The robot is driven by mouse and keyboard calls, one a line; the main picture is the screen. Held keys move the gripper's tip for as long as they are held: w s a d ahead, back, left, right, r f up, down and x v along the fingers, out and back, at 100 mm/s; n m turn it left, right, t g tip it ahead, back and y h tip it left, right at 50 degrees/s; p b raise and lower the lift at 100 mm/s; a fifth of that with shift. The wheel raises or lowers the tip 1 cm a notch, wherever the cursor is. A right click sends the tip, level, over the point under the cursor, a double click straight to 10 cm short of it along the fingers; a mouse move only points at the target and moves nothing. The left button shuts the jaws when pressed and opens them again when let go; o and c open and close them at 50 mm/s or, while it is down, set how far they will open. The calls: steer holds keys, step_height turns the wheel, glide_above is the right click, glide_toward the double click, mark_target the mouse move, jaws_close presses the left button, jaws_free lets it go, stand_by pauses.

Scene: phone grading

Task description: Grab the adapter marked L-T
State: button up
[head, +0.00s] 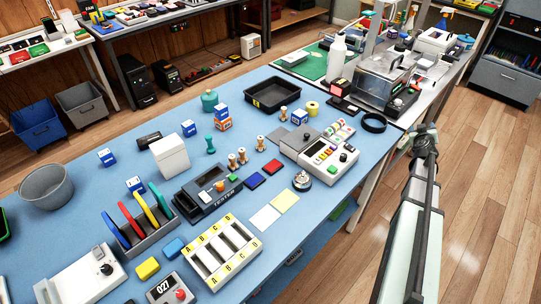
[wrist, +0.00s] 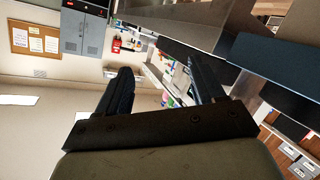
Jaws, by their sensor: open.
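No marking L-T can be read in either view, so I cannot tell which thing is the adapter. A dark tester (head: 208,194) with small orange and green parts stands mid-table in the head view. A light grey device with buttons (head: 329,156) stands to its right. In the wrist view my gripper (wrist: 162,82) is open, its two dark fingers apart with nothing between them. It points toward a wall and the underside of a table. In the head view my arm rises at the right, off the table's edge, and the gripper cannot be made out.
The blue table (head: 90,222) is crowded. It holds a labelled A-D rack (head: 221,252), a black tray (head: 272,95), a grey bucket (head: 46,186), small boxes and wooden stamps. A metal side table (head: 437,85) with equipment adjoins at the back right. Wooden floor is clear at right.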

steer(key=w+a+r+n+t, duration=0.1)
steer(key=w+a+r+n, duration=0.1)
steer(key=w+a+r, duration=0.3)
steer(key=w+a+r+n+t+y, duration=0.1)
steer(key=w+a+r+n+y, duration=0.2)
steer(key=a, duration=0.5)
steer(key=w+a+r+n+y, duration=0.1)
steer(key=w+a+r+y, duration=0.15)
steer(key=w+a, duration=0.4)
steer(key=s+a+r+n+g+y, duration=0.15)
steer(key=a+n+y, duration=0.25)
steer(key=a, duration=1.8)
steer(key=a+r+n+g+y, duration=0.1)
steer(key=a+n+g+y, duration=0.25)
steer(key=a, duration=1.75)
steer(key=s+a+r+n+g, duration=0.15)
steer(key=s+a, duration=0.25)
steer(key=a, duration=0.6)
steer(key=s+a+n+g, duration=0.2)
steer(key=s+a+n, duration=0.15)
steer(key=a, duration=0.65)
steer(key=s+a+r+n+g+h, duration=0.25)
steer(key=s+a+n+g, duration=0.25)
steer(key=s+a, duration=2.2)
steer(key=n+g+h, duration=0.2)
steer(key=h, duration=0.2)
glide_toward(133, 182)
steer(key=shift+m, duration=0.25)
step_height(133, 182, down, 12)
steer(key=shift+r, duration=0.1)
